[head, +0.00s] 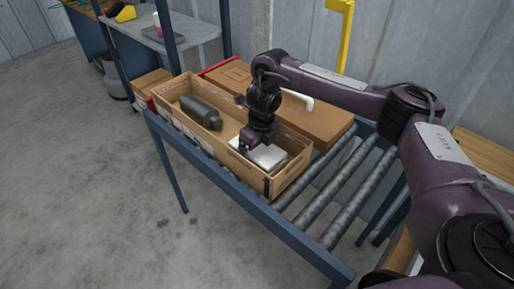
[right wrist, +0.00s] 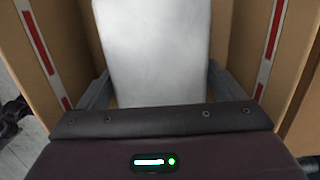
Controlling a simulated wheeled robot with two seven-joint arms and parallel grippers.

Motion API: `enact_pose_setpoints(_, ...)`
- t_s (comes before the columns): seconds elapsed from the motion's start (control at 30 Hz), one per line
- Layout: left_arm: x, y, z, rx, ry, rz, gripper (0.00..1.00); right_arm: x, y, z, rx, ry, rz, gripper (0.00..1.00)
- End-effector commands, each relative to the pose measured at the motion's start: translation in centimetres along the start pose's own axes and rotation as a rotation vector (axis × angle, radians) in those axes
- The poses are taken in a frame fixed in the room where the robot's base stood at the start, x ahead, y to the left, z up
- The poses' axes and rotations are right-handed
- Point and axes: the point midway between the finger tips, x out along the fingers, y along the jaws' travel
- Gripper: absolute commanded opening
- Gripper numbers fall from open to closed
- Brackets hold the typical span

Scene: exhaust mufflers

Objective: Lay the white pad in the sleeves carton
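The white pad (head: 267,154) is in the right-hand part of a long open brown carton (head: 232,150). It also shows large in the right wrist view (right wrist: 155,50), between the carton walls. My right gripper (head: 250,148) reaches down into the carton at the pad. In the right wrist view its two fingers (right wrist: 158,85) stand at opposite side edges of the pad and appear to press on them. Whether the pad touches the carton floor is hidden. A dark grey muffler (head: 201,112) lies in the carton's left part. My left gripper is out of view.
The carton stands on a blue-framed roller conveyor (head: 335,200). A closed brown box (head: 310,118) lies close behind it, with a white curved piece (head: 299,99) on top. Bare rollers are free to the right. A grey-topped table (head: 185,32) stands at the back left.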

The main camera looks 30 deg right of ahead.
Motion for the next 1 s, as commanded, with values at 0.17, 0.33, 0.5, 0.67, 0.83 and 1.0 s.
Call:
enact_pose_setpoints(0.17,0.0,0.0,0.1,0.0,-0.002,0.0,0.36,-0.1,0.0,0.0,0.0,-0.001,0.0,1.0)
enact_pose_setpoints(0.33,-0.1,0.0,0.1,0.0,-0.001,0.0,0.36,-0.3,0.0,0.1,0.0,-0.001,0.0,1.0)
enact_pose_setpoints(0.5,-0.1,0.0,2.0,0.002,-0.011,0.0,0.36,-2.6,-0.1,0.2,-0.001,-0.004,-0.003,1.0)
enact_pose_setpoints(0.67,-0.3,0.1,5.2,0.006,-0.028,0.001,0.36,-6.2,-0.1,0.2,-0.001,-0.005,-0.004,1.0)
enact_pose_setpoints(0.83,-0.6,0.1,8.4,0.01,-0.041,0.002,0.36,-9.6,-0.1,0.2,-0.001,-0.004,-0.003,1.0)
enact_pose_setpoints(1.0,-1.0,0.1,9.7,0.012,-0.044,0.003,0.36,-11.7,0.0,0.1,0.0,-0.003,-0.002,1.0)
